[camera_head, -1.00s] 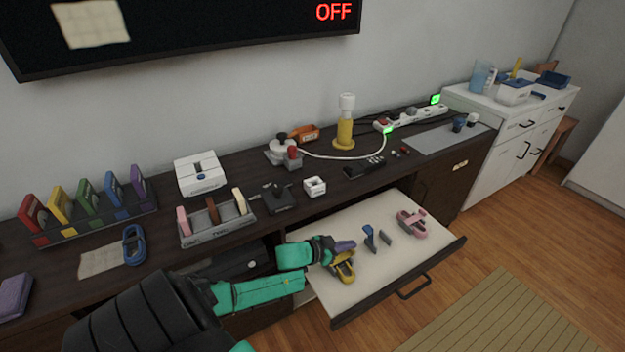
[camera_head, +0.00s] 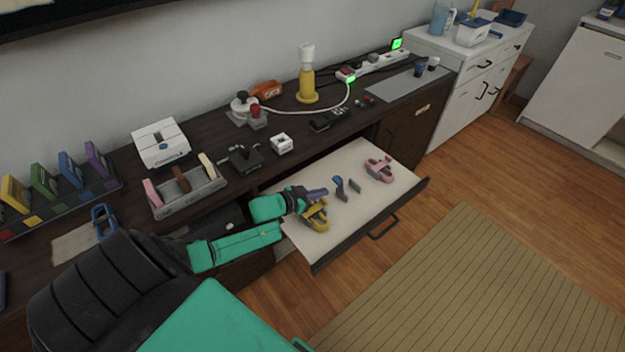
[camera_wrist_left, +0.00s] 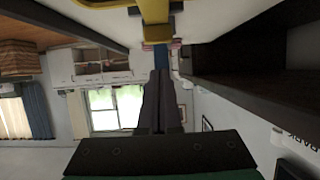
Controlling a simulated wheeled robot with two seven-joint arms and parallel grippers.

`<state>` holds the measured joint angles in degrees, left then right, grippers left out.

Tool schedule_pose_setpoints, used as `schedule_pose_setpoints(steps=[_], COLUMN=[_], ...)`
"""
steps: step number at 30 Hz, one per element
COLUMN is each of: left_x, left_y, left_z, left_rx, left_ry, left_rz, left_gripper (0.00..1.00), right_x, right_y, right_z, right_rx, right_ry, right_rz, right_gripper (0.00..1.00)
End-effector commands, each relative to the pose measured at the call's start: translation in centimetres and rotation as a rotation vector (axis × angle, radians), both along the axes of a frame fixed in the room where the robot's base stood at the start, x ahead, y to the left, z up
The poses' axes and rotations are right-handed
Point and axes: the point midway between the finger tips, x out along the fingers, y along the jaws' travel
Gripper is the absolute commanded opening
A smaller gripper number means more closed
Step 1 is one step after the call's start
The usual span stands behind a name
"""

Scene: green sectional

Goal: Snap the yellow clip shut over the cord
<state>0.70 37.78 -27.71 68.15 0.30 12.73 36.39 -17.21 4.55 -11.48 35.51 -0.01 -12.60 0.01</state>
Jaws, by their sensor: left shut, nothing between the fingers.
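The yellow clip (camera_head: 320,212) lies in the open drawer, just in front of my left gripper. Yellow also shows at the top of the left wrist view (camera_wrist_left: 158,33), above the fingertips. My left gripper (camera_head: 317,193) is shut and empty, just above the drawer floor beside the clip. In the wrist view its dark fingers (camera_wrist_left: 160,85) are together. I cannot tell whether they touch the clip. No cord can be made out at the clip. A white cord (camera_head: 310,112) runs along the counter to the power strip. My right gripper is not in view.
The drawer (camera_head: 345,225) also holds a blue piece (camera_head: 340,187), a grey piece (camera_head: 355,186) and a pink clip (camera_head: 378,170). A grey tray (camera_head: 190,203) and a white box (camera_head: 160,145) stand on the counter. The floor before the drawer is clear.

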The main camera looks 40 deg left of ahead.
Motion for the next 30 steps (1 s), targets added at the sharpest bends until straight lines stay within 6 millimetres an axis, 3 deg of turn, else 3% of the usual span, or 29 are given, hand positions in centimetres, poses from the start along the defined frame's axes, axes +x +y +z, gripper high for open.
schedule_pose_setpoints(steps=[5, 12, 17, 26, 28, 30], left_x=[0.3, -4.4, -6.1, -6.5, -6.7, -7.5], left_y=[-0.3, 1.0, 1.6, 1.8, 2.1, 3.3], left_z=[4.7, 8.4, 10.2, 10.6, 10.0, 7.7], left_rx=[0.000, 0.000, 0.001, 0.001, 0.007, 0.030], left_ry=[-0.001, 0.004, 0.001, 0.000, 0.009, 0.046], left_rz=[0.001, 0.000, 0.001, 0.002, 0.015, 0.052], left_gripper=[0.00, 0.00, 0.00, 0.00, 0.00, 0.00], right_x=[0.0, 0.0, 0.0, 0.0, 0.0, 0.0], right_y=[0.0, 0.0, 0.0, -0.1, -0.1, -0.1], right_z=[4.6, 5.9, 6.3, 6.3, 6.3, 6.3], right_rx=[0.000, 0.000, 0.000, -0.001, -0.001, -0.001], right_ry=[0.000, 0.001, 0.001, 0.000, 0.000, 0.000], right_rz=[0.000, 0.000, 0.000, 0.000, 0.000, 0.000], right_gripper=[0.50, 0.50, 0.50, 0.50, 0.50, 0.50])
